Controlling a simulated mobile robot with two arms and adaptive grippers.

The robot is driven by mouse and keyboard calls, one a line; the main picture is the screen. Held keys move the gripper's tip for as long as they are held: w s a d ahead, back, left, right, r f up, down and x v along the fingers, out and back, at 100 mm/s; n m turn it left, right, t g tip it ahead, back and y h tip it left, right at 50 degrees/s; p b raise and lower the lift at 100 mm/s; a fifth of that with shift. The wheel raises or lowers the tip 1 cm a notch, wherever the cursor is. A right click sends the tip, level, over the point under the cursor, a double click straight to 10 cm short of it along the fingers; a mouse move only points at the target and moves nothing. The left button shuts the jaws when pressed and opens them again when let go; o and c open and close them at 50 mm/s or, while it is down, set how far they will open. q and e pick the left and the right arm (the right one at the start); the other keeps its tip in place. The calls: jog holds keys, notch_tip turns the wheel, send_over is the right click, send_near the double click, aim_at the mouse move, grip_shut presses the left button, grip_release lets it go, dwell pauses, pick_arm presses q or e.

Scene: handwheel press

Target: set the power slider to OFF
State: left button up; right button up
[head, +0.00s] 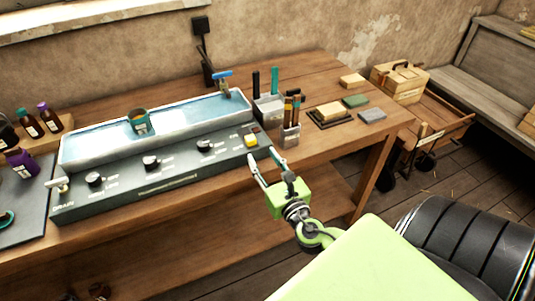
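The power slider (251,141) is a small yellow block at the right end of the grey control panel (140,189) on the front of a water-filled basin. It sits at the near end of a short dark track; the lettering beside it is too small to read. My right gripper (261,156) is open and empty, just in front of the panel's right end. Its fingers are spread and point up toward the slider. The fingertips appear close to the slider but apart from it. My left gripper is not in view.
Several black knobs (151,162) and a drain lever (58,185) are on the panel. A cup (139,122) stands in the basin (190,112). A tool holder (289,136) stands right of the slider. Stones (330,115) lie farther right on the wooden bench (330,75).

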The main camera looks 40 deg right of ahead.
jog(key=shift+v, duration=1.15)
jog(key=s+d+f+m+g, duration=0.1)
jog(key=s+f+m+g, duration=0.3)
jog(key=f, duration=0.8)
jog(key=s+d+f+m+g, duration=0.1)
jog(key=s+f+m+g, duration=0.35)
jog(key=f, duration=0.75)
jog(key=s+d+f+m+g, duration=0.1)
jog(key=s+f+m, duration=0.45)
jog(key=f, duration=0.65)
jog(key=s+a+f+m+g+y, duration=0.1)
jog(key=s+a+f+m, duration=0.3)
jog(key=s, duration=0.4)
jog(key=s+a+f+m+g+y, duration=0.1)
jog(key=s+a+f+m+g, duration=0.2)
jog(key=s+a+f+m, duration=0.2)
jog(key=s+a+f+m+g+y, duration=0.2)
jog(key=s+a+f+m, duration=0.3)
jog(key=s+f+m, duration=0.3)
jog(key=s+f+g, duration=0.1)
jog(key=s, duration=0.3)
jog(key=shift+s+f, duration=0.25)
jog(key=shift+s, duration=0.1)
